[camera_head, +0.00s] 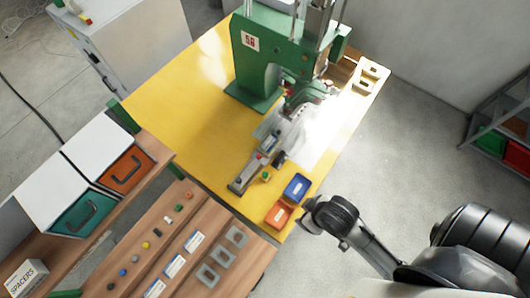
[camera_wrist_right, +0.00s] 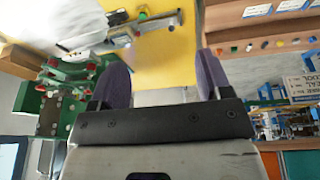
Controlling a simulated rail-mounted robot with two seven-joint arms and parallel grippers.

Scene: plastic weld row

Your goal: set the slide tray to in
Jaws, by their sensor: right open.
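The green press (camera_head: 262,55) stands on the yellow table. The grey slide tray (camera_head: 268,145) lies on its rail in front of the press, running from under the press head toward the table's near edge. A black knob (camera_head: 280,160) and a green button (camera_head: 266,177) sit near its outer end. My right gripper (camera_head: 308,222) is by the table's near right corner, apart from the tray; its fingertips are hard to make out there. In the right wrist view my right gripper (camera_wrist_right: 162,75) is open and empty, with the slide (camera_wrist_right: 125,35) beyond it at upper left. My left gripper is not in view.
A blue bin (camera_head: 297,187) and an orange bin (camera_head: 279,214) stand between the tray and my right gripper. A wooden shelf (camera_head: 150,212) with small coloured parts and labels borders the table. The left part of the yellow table (camera_head: 185,105) is clear.

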